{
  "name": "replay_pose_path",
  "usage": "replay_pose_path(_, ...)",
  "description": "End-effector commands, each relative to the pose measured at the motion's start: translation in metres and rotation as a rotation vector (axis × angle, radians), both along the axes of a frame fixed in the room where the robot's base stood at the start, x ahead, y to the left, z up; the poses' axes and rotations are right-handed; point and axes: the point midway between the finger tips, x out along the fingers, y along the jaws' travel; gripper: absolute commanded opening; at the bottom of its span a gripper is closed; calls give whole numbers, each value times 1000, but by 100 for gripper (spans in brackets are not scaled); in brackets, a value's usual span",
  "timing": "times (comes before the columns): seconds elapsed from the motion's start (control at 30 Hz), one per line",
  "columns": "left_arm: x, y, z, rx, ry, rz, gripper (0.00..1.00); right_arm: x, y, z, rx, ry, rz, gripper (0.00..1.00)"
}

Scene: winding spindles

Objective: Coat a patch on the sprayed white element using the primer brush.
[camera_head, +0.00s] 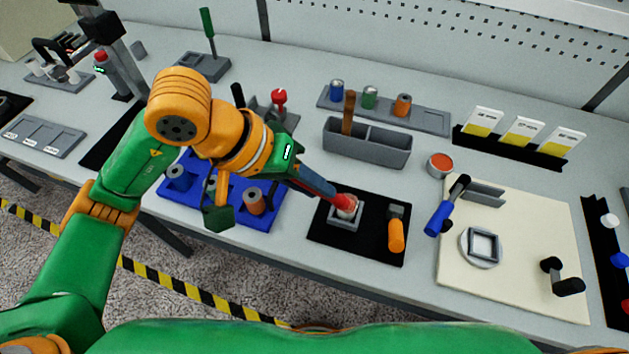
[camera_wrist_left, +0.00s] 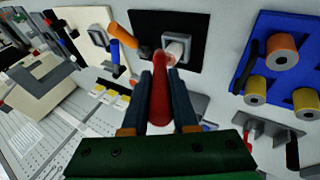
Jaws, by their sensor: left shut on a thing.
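My left gripper (camera_head: 333,194) is shut on a slim red tool, taken to be the primer brush (camera_head: 343,202). It also shows as a red rod between the two fingers in the left wrist view (camera_wrist_left: 160,95). Its far end lies over or against the white element (camera_head: 350,211), which also shows in the wrist view (camera_wrist_left: 177,46). I cannot tell whether they touch, and the bristles are not clear. The element sits in a grey square holder (camera_head: 345,224) on a black mat (camera_head: 368,248). My right gripper is not in view.
An orange-handled tool (camera_head: 395,233) lies on the same mat. A grey two-part box (camera_head: 385,152) with a brown handle upright stands behind. A blue tray (camera_head: 235,217) with spools is left; a cream board (camera_head: 520,205) with a blue-handled tool (camera_head: 440,217) is right.

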Motion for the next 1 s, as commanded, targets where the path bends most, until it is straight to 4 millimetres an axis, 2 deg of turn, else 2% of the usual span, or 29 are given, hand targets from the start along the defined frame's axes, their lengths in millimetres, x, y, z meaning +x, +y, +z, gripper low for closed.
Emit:
replay_pose_path(0.03, 0, 0, 10, -2, -6, 0, 0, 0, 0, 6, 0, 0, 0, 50)
replay_pose_path(0.6, -6, 4, 61, -3, -5, 9, 0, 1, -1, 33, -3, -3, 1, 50)
replay_pose_path(1.0, -7, 5, 65, -3, -5, 10, 0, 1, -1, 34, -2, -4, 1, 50)
